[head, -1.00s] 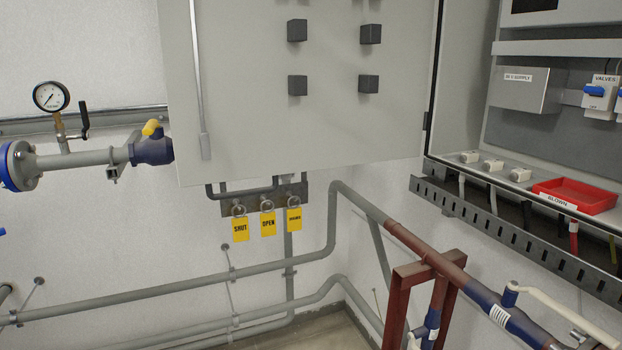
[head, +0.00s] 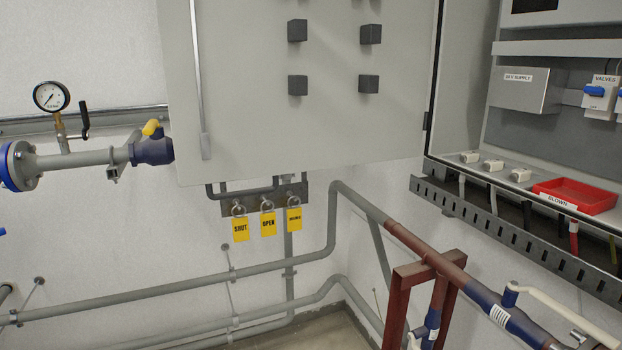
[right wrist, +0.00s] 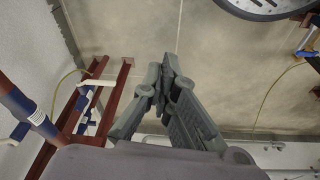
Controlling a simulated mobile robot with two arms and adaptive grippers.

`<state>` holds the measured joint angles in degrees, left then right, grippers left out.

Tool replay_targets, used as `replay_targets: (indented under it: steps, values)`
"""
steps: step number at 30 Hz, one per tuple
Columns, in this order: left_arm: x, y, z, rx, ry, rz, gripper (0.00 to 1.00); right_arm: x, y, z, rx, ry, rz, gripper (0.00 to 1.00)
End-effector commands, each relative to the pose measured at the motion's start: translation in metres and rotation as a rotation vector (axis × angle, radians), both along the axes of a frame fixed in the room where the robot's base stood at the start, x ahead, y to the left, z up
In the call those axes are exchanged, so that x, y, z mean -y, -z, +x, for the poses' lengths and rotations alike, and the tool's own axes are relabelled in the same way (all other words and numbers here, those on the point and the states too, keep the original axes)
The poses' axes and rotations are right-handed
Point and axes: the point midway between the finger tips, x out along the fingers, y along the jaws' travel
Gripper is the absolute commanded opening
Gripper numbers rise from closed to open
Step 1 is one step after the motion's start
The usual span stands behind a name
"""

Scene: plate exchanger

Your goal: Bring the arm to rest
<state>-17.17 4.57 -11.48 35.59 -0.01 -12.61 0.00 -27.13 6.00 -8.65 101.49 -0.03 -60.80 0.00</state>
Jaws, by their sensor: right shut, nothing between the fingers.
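My right gripper (right wrist: 162,88) shows in the right wrist view, shut with its fingertips together and nothing between them. It hangs over bare floor and touches nothing that I can see. Neither gripper and neither arm is in the head view.
The open cabinet door (head: 300,130) and the cabinet with a red tray (head: 575,196) fill the upper right. Yellow tags (head: 267,224) hang below the door. Pipes (head: 200,284) run along the wall. A red frame (right wrist: 95,105) stands left of the gripper. A round dark-rimmed object (right wrist: 268,5) is at upper right.

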Motion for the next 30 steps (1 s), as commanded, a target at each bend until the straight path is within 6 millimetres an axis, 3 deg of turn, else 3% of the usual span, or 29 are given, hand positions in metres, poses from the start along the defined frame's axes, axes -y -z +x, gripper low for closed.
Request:
replay_targets:
  steps: [1,6,12,15,22,30]
  values:
    - [0.0,0.0,0.0,0.0,0.0,0.0,0.0,0.001,0.026,-0.008,-0.018,-0.002,-0.002,0.0]
    - [0.0,0.0,0.0,-0.001,-0.001,0.0,0.0,0.006,0.098,-0.042,-0.052,-0.009,-0.006,0.0]
    - [0.0,0.0,0.0,-0.001,-0.001,0.0,0.0,0.015,0.167,-0.099,-0.092,-0.018,-0.011,0.0]
    - [0.0,0.0,-0.001,-0.001,-0.001,0.0,0.0,0.021,0.191,-0.13,-0.11,-0.021,-0.014,0.0]
    - [0.0,0.0,-0.001,-0.001,-0.001,0.0,0.0,0.031,0.216,-0.179,-0.132,-0.028,-0.018,0.0]
    - [0.0,0.0,-0.001,-0.002,-0.001,0.0,0.0,0.033,0.219,-0.188,-0.135,-0.03,-0.019,0.0]
